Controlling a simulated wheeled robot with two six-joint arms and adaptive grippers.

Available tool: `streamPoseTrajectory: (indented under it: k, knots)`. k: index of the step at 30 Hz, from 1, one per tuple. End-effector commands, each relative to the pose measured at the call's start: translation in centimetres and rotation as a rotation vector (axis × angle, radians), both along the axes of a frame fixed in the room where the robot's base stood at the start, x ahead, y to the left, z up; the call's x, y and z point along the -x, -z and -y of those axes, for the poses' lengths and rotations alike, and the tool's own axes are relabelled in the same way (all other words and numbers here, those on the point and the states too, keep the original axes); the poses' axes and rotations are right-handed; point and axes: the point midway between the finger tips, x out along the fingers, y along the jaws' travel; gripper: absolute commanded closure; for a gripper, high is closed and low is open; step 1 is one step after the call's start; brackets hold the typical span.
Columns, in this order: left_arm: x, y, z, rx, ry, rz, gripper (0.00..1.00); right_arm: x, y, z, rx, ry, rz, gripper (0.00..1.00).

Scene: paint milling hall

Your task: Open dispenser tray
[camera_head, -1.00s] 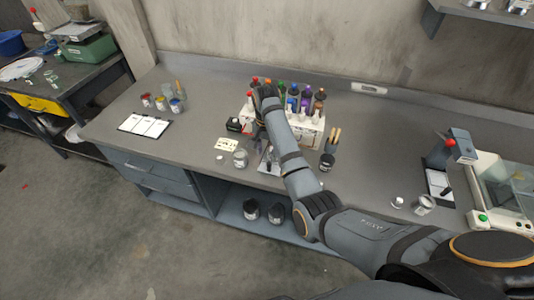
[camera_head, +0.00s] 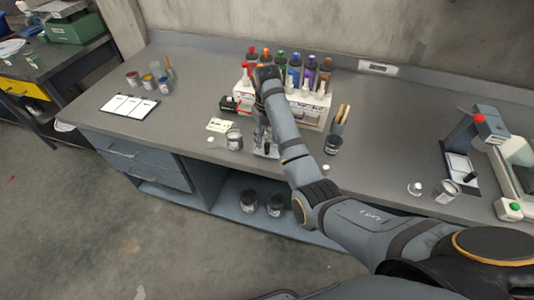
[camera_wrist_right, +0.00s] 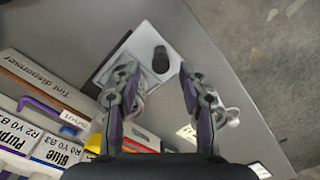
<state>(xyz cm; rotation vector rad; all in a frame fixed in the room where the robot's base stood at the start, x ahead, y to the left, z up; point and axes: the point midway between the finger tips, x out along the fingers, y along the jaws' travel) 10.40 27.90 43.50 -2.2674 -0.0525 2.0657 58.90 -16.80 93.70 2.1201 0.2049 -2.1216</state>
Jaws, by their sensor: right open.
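The tint dispenser (camera_head: 312,112) is a white box at the back of the bench, with colored bottles and labels along it. Its lettered side shows at the left of the right wrist view (camera_wrist_right: 45,80). My left gripper is not in view.
A pale plate with a dark round object (camera_wrist_right: 160,58) lies beyond the fingertips. A clipboard (camera_head: 129,105) lies farther left.

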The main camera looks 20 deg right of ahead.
Motion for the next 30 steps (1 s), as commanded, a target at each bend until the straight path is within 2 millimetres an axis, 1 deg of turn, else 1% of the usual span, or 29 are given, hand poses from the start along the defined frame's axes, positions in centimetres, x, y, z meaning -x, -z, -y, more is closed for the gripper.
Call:
streamPoseTrajectory:
  k: [1,2,3,4,7,11,17,26,27,30]
  knots:
    - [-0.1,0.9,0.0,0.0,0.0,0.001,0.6,0.1,1.5,0.0,0.0,0.0,-0.004,0.57]
    - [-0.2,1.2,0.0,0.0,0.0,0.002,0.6,0.1,2.0,0.0,0.0,0.0,-0.004,0.57]
    - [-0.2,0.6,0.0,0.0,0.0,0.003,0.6,0.1,2.1,0.0,0.0,0.0,-0.004,0.57]
    - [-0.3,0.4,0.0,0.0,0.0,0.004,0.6,0.1,2.3,0.0,0.0,0.0,-0.004,0.57]
    - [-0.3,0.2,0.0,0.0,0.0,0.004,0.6,0.1,3.3,0.0,0.001,0.001,-0.003,0.57]
    - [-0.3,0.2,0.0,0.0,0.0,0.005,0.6,0.1,3.8,0.0,0.0,0.001,-0.002,0.57]
    - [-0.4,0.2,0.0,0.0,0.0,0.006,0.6,0.0,3.9,0.0,0.0,0.001,-0.001,0.57]
    - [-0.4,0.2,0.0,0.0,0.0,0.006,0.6,0.0,3.8,0.0,0.0,0.001,-0.001,0.98]
    - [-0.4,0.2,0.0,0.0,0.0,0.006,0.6,0.0,3.8,0.0,0.0,0.001,-0.001,1.0]
    - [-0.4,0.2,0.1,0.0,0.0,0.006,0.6,0.0,3.8,0.0,0.0,0.001,-0.001,1.0]
